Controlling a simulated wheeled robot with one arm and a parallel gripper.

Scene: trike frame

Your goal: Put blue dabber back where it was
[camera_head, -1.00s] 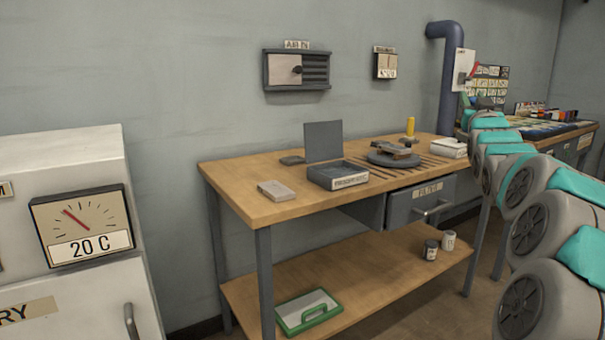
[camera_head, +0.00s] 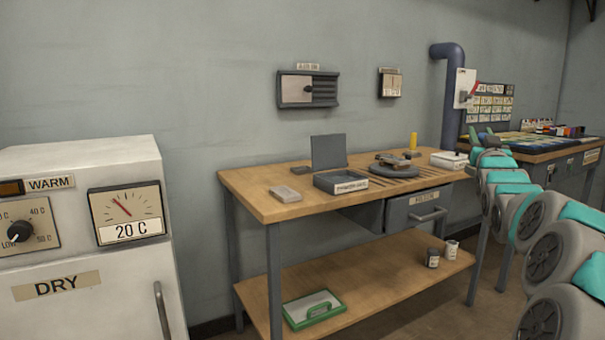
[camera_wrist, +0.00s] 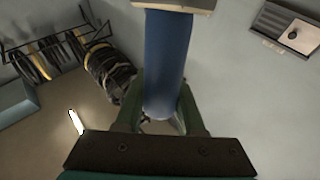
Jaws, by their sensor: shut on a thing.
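The blue dabber (camera_wrist: 165,60) shows in the wrist view as a thick blue cylinder with a pale beige block at its far end. My gripper (camera_wrist: 161,105) is shut on it, with a green finger on each side. In the head view my gripper (camera_head: 482,138) is small, at the far end of my arm on the right, in front of the far bench. The dabber cannot be made out there. A yellow upright piece (camera_head: 413,141) stands at the back of the wooden workbench (camera_head: 245,180), beside a dark round plate (camera_head: 393,170).
The workbench also holds an open dark box (camera_head: 341,182), a grey block (camera_head: 285,194) and a white box (camera_head: 449,160). A blue pipe (camera_head: 453,95) rises behind its right end. A white dry cabinet (camera_head: 90,250) stands at left. The second bench (camera_head: 560,145) is crowded.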

